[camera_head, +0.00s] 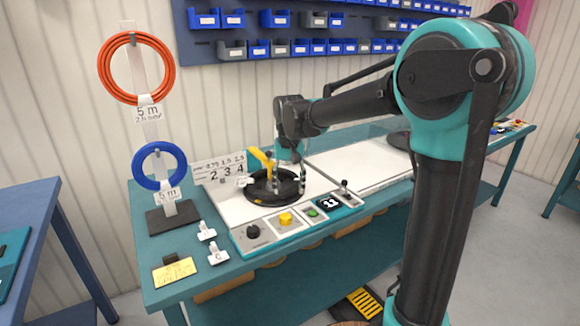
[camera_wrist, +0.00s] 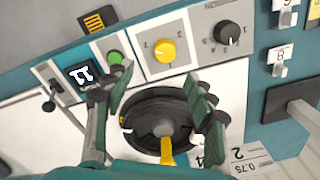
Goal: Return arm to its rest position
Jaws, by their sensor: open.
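My gripper (camera_head: 287,180) hangs over the black round reel plate (camera_head: 262,198) on the bench machine, with my arm stretched out to the left from its column. In the wrist view my gripper (camera_wrist: 163,90) shows two fingers spread wide apart over the black reel plate (camera_wrist: 143,118), with nothing held between them. A yellow lever (camera_head: 261,158) stands at the plate; it also shows in the wrist view (camera_wrist: 167,152). I cannot tell whether the fingers touch the plate.
An orange cable ring (camera_head: 104,75) and a blue cable ring (camera_head: 140,178) hang on a stand at left. A control panel (camera_head: 268,237) with knobs and a display fronts the machine. Blue bins (camera_head: 275,19) line the wall. A number card (camera_head: 219,171) stands behind the plate.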

